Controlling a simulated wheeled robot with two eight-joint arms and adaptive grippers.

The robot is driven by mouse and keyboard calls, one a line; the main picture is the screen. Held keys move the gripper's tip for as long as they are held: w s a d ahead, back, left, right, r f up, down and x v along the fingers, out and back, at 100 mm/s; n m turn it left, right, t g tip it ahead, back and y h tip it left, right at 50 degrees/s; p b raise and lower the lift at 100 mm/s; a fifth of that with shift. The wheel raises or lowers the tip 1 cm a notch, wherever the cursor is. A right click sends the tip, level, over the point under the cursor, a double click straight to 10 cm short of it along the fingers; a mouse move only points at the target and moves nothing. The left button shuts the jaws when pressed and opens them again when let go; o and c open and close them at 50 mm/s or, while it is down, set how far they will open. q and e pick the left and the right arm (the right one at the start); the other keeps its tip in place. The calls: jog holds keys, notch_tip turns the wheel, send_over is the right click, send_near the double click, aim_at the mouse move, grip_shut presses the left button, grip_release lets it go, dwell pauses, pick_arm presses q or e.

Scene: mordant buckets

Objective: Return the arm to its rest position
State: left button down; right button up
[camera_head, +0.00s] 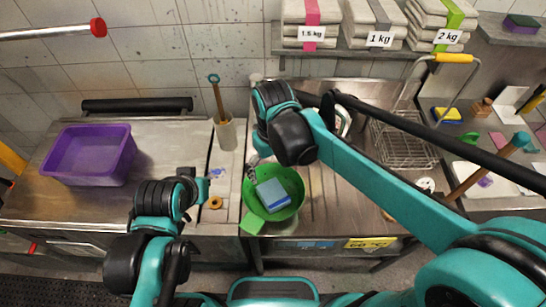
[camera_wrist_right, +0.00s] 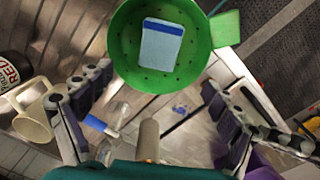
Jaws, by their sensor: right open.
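My right arm reaches in from the lower right of the head view, over the middle of the counter. Its gripper (camera_head: 254,168) shows only in part beside a green colander. In the right wrist view its two dark fingers are spread wide, and the gripper (camera_wrist_right: 160,105) has nothing between its fingertips. The green colander (camera_wrist_right: 185,72) lies beyond the fingers, with a blue and white block (camera_wrist_right: 162,45) inside; the head view shows the colander (camera_head: 297,184) near the counter front. My left arm is bent at the lower left; the state of its gripper (camera_head: 203,188) is unclear.
A purple bin (camera_head: 128,158) stands on the left counter. A beige holder (camera_head: 226,135) with a wooden-handled tool stands at the back. An orange ring (camera_head: 215,202) lies near the front. A wire basket (camera_head: 408,150) stands right of centre. Labelled cloth stacks (camera_head: 376,25) sit on the shelf above.

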jog(key=s+d+f+m+t+b, duration=0.2)
jog(key=d+f+m+t+b, duration=0.1)
jog(key=d, duration=0.6)
jog(key=s+d+f+m+t+b, duration=0.3)
jog(key=d+b, duration=0.3)
jog(key=d, duration=0.3)
jog(key=shift+f+t, duration=0.6)
jog(key=shift+f, duration=0.2)
